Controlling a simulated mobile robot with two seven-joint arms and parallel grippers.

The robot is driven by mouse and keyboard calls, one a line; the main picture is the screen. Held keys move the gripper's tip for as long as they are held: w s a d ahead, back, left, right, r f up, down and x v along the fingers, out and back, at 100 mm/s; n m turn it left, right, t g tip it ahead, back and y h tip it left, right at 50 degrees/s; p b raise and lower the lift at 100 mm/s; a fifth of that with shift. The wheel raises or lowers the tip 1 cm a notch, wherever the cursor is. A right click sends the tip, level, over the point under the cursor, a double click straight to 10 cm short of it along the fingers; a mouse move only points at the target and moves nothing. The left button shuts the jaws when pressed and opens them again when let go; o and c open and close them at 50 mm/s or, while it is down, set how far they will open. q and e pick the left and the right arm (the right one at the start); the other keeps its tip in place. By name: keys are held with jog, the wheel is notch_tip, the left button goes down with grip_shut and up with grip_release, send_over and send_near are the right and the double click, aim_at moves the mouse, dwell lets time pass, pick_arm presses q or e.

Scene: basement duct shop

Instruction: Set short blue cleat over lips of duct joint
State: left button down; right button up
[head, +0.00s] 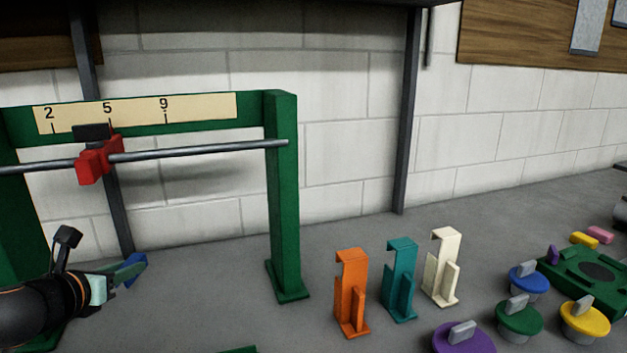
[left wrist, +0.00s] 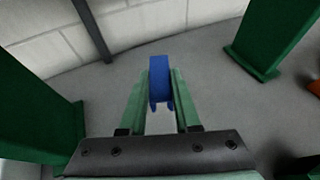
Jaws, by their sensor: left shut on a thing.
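The short blue cleat (left wrist: 160,85) is between the two green fingers of my left gripper (left wrist: 160,98) in the left wrist view. The gripper is shut on it, and the cleat's tip points away from the wrist. In the head view the left gripper (head: 122,277) is at the lower left, low in front of the green frame, with a bit of the blue cleat (head: 135,262) showing past the fingers. I cannot make out the duct joint or its lips in either view. My right gripper is not in view.
A green frame (head: 284,200) carries a numbered scale, a grey rod (head: 210,152) and a red slider (head: 98,160). Orange (head: 350,295), teal (head: 400,280) and cream (head: 443,268) stands are to its right. Several coloured knobbed discs lie at the right. Grey surface between is clear.

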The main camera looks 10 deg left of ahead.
pick_arm(q)
jog(key=s+d+r+p, duration=0.1)
jog(key=d+r+p, duration=0.3)
jog(key=d, duration=0.7)
jog(key=s+d+r+m+h+p, duration=0.1)
jog(key=d+r+p, duration=0.3)
jog(key=d, duration=0.6)
notch_tip(320, 180, up, 2)
jog(key=shift+d+r+m+h, duration=0.2)
jog(key=shift+d+m+h, duration=0.1)
jog(key=shift+d, duration=0.1)
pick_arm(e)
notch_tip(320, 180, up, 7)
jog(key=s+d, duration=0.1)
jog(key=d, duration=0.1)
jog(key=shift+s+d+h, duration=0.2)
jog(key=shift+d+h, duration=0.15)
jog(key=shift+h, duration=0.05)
pick_arm(q)
jog(key=shift+s, duration=0.1)
